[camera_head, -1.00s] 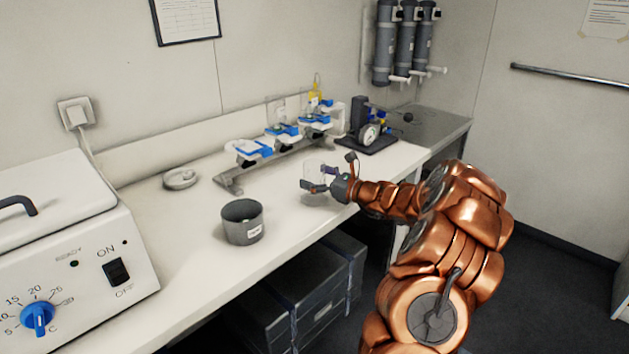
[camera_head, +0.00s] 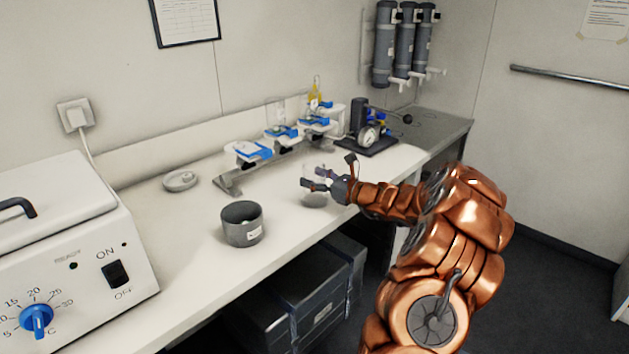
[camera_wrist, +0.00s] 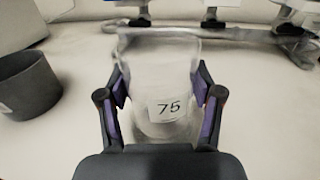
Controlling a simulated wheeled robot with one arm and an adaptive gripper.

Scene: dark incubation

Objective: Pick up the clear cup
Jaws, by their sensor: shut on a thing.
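The clear cup (camera_wrist: 160,62) stands upright between the fingers of my gripper (camera_wrist: 158,88) in the wrist view. It is see-through and has a white label reading 75. My gripper's purple-lined fingers press on it from the left and right. In the head view my gripper (camera_head: 314,180) is over the front part of the bench, and the cup is faint and hard to make out there. I cannot tell whether the cup's base touches the bench.
A grey pot (camera_head: 242,230) stands on the white bench (camera_head: 190,270) to the left of my gripper. A rack with blue-topped holders (camera_head: 250,152) is behind, and a dark gauge device (camera_head: 369,136) is behind right. A white heater box (camera_head: 60,240) fills the bench's left end.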

